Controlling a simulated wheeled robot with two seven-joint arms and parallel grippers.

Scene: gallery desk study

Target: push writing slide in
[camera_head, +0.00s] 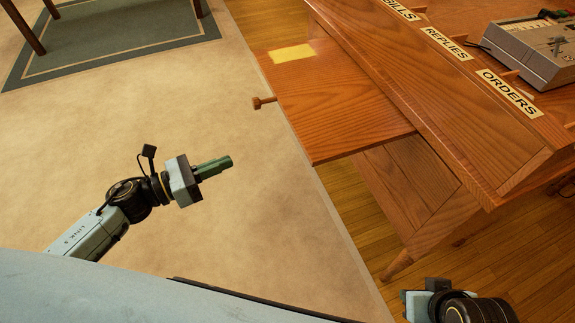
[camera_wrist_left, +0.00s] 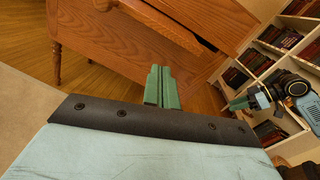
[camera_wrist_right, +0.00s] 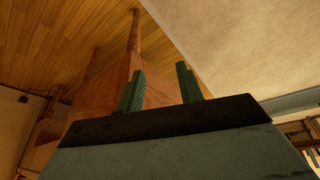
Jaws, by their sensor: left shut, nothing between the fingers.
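The writing slide (camera_head: 335,100) is a flat wooden board standing out from the left side of the desk in the head view. A small wooden knob (camera_head: 262,102) sticks out of its outer edge, and a yellow patch (camera_head: 292,53) lies near its far corner. My left gripper (camera_head: 230,160) is shut and empty, to the left of the slide's near part and apart from it. Its closed green fingers show in the left wrist view (camera_wrist_left: 161,75). My right gripper's fingers (camera_wrist_right: 160,87) are apart and empty in the right wrist view; the head view shows only its wrist.
The wooden desk (camera_head: 405,185) bears labels for bills, replies and orders, and a grey device (camera_head: 535,50). A green-bordered rug (camera_head: 110,40) lies at the upper left. Bookshelves (camera_wrist_left: 285,50) show in the left wrist view. The pale floor left of the slide is clear.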

